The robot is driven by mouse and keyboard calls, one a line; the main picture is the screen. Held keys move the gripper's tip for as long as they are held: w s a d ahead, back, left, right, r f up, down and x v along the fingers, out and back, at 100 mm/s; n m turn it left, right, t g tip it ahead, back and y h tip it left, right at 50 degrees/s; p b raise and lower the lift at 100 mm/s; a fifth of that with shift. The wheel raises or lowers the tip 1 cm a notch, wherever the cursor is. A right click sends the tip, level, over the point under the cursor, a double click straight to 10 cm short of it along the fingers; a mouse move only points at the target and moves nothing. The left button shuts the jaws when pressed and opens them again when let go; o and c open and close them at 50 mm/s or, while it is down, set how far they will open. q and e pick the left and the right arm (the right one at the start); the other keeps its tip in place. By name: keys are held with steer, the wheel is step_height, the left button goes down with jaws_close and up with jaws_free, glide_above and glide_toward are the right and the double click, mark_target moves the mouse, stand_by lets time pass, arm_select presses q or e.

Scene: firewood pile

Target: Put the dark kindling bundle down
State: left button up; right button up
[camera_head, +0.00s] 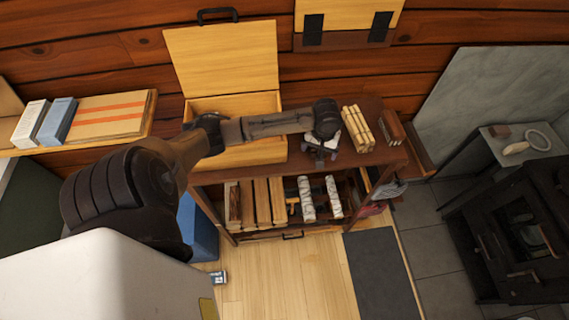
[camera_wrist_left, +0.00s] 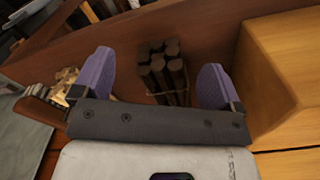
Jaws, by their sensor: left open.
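The dark kindling bundle (camera_wrist_left: 172,78), dark sticks with a thin tie around them, rests on the brown shelf top (camera_wrist_left: 215,42) in the left wrist view. My left gripper (camera_wrist_left: 158,62) is open, with one purple finger on each side of the bundle and a visible gap to both. In the head view my left gripper (camera_head: 318,156) points down over the shelf top, right of the pale wooden box (camera_head: 240,156), and mostly hides the bundle. My right gripper is not in view.
A pale kindling bundle (camera_head: 357,128) and a reddish-brown bundle (camera_head: 391,127) lie close to the right of my left gripper. The box's lid (camera_head: 224,62) stands open. Several logs (camera_head: 262,203) fill the lower shelf. A dark stove (camera_head: 515,235) stands far right.

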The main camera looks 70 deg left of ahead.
arm_select(q)
steer(key=s+d+f+m+t+h, duration=0.1)
steer(key=s+d+f+m, duration=0.25)
steer(key=s+d, duration=0.35)
steer(key=s+d+f+m, duration=0.3)
steer(key=s+d+m, duration=0.15)
steer(key=d, duration=0.45)
steer(key=s+d+r+m+t, duration=0.2)
steer(key=s+d+r+m, duration=0.2)
steer(key=s, duration=0.6)
steer(key=shift+d+r, duration=0.35)
steer(key=shift+d, duration=0.6)
